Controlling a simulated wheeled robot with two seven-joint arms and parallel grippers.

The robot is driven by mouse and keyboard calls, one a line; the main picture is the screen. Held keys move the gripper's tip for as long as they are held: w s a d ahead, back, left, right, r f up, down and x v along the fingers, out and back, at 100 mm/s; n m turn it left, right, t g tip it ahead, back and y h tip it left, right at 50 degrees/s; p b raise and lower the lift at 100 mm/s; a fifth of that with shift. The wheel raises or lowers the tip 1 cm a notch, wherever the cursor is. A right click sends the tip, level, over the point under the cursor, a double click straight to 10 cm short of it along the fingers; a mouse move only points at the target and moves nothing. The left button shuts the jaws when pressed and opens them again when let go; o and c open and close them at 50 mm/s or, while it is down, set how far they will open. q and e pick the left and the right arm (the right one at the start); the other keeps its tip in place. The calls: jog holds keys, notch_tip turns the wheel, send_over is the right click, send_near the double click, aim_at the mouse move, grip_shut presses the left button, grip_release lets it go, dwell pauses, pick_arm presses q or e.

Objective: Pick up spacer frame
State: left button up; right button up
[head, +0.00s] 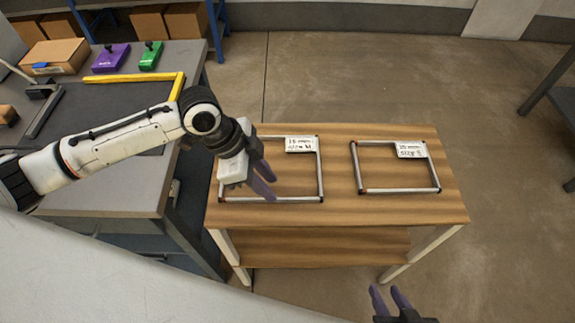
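Two rectangular metal spacer frames lie flat on a wooden table. The left spacer frame (321,180) is the larger, with a white label (300,144) that seems to read size M. The right spacer frame (400,190) is smaller, with its own white label (410,150). My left gripper (267,181) is over the left side of the larger frame, its purple fingers apart and nothing seen between them. Its wrist hides part of that frame's left side; contact cannot be told. My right gripper (389,297) is at the bottom edge, fingers apart and empty, in front of the table.
The wooden table (340,212) has a lower shelf. A grey workbench (150,195) on the left holds a yellow corner piece (130,78), purple (110,60) and green (151,58) items and a cardboard box (55,56). Floor is open behind and right of the table.

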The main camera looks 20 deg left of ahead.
aim_at(283, 199)
pick_arm(q)
jog(key=x, duration=0.5)
jog(key=shift+w+d+f, duration=0.1)
jog(key=shift+d+f, duration=0.15)
jog(key=shift+d, duration=0.05)
grip_shut()
